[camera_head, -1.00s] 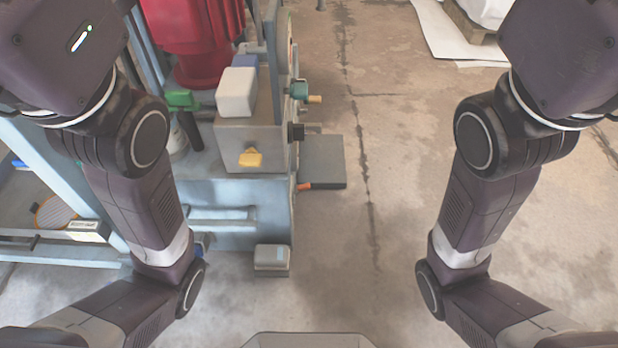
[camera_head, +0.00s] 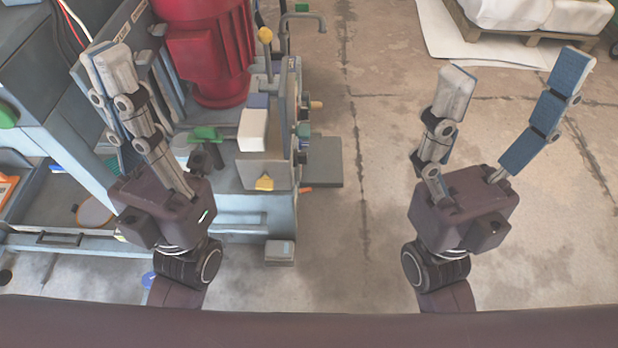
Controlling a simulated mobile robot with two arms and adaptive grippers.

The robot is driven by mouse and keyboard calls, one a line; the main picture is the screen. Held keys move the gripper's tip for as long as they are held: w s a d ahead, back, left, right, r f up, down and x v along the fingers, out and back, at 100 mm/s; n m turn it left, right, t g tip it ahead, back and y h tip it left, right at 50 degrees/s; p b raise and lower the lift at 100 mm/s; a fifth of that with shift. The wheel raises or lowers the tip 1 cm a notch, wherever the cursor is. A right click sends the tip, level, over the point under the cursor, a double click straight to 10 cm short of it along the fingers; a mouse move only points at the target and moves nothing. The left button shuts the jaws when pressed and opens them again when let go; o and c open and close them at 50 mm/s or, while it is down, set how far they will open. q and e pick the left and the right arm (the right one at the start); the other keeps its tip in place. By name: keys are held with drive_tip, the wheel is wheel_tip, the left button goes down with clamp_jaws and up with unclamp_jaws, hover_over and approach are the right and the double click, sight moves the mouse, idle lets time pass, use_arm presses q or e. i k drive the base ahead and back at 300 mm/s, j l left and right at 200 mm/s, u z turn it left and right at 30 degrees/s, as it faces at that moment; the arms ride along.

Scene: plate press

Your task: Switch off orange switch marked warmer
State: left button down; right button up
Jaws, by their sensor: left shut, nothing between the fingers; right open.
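No switch with a readable "warmer" mark shows. A small yellow-orange part (camera_head: 264,183) sits on the front of a grey box on the machine; I cannot tell whether it is the switch. An orange piece (camera_head: 306,189) sticks out low at the machine's right side. My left gripper (camera_head: 108,62) is shut and empty, raised in front of the machine's left part, where it hides some of the panel behind. My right gripper (camera_head: 515,72) is open and empty, its fingers spread wide over bare floor, right of the machine.
The machine carries a red motor-like body (camera_head: 208,55), a yellow-knobbed lever (camera_head: 265,35), a white box (camera_head: 253,130) and a green part (camera_head: 204,134). A pallet (camera_head: 520,35) with white sacks stands at the back right. The middle floor is clear.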

sight(306, 190)
drive_tip(key=k+l, duration=0.1)
drive_tip(key=l, duration=0.75)
drive_tip(key=k+l+u, duration=0.1)
drive_tip(key=l, duration=0.35)
drive_tip(key=k+l, duration=0.15)
drive_tip(key=l, duration=0.7)
drive_tip(key=k+u, duration=0.05)
